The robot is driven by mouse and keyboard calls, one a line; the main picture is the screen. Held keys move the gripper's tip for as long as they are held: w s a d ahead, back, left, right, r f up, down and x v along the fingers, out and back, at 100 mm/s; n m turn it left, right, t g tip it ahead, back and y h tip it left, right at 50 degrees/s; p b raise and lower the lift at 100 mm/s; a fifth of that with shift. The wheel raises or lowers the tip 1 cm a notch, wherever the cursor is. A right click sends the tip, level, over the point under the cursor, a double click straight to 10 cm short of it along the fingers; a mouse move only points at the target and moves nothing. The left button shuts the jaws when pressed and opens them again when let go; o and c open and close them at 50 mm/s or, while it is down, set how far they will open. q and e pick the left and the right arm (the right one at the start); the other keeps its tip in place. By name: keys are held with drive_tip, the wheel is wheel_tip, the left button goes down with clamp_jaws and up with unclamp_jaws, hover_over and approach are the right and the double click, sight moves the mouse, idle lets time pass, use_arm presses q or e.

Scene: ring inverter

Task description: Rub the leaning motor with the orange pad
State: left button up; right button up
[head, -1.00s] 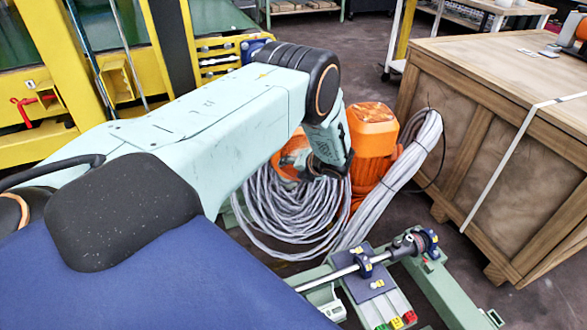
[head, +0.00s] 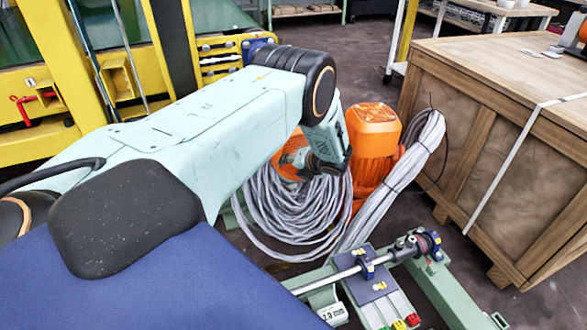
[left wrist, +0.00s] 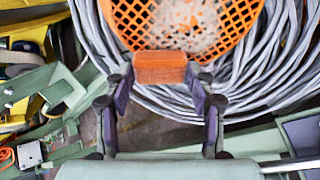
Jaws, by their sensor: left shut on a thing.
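An orange motor (head: 374,145) leans beside the coil of grey cable in the head view. In the left wrist view, an orange grille (left wrist: 228,40) with a pale, dusty patch shows at the top; it looks like part of the motor. My left gripper (head: 325,170) is low at the motor's left side, partly hidden by its own wrist. In the left wrist view, the left gripper (left wrist: 160,82) is shut on the orange pad (left wrist: 160,66), a small block between its fingertips. The pad overlaps the grille's lower edge; I cannot tell whether they touch. My right gripper is not in view.
Grey cable (head: 290,212) lies coiled around the motor's left and front. A large wooden crate (head: 500,130) stands at right. A green frame with a rod mechanism (head: 372,265) is in front. A yellow structure (head: 35,140) stands at left. Dark floor shows behind the motor.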

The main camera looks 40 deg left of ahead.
use_arm(q)
drive_tip(key=shift+a+f, duration=0.1)
drive_tip(key=shift+w, duration=0.15)
drive_tip(key=shift+w+d+r+b, duration=0.7)
drive_tip(key=shift+w+d, duration=0.65)
drive_tip(key=shift+w, duration=1.85)
drive_tip(key=s+a+p, duration=0.1)
drive_tip(key=s+p, duration=0.1)
drive_tip(key=s+a+p, duration=0.1)
drive_tip(key=s+p, duration=0.1)
drive_tip(key=p, duration=0.1)
drive_tip(key=s+a+p, duration=0.1)
drive_tip(key=s+p, duration=0.1)
drive_tip(key=p, duration=0.1)
drive_tip(key=shift+a+r, duration=0.1)
drive_tip(key=shift+a, duration=0.05)
drive_tip(key=shift+s+a+p, duration=0.45)
drive_tip(key=shift+s+p, duration=0.45)
drive_tip(key=shift+p, duration=0.05)
drive_tip(key=shift+s+a+p, duration=0.45)
drive_tip(key=shift+s+p, duration=0.4)
drive_tip(key=shift+p, duration=0.05)
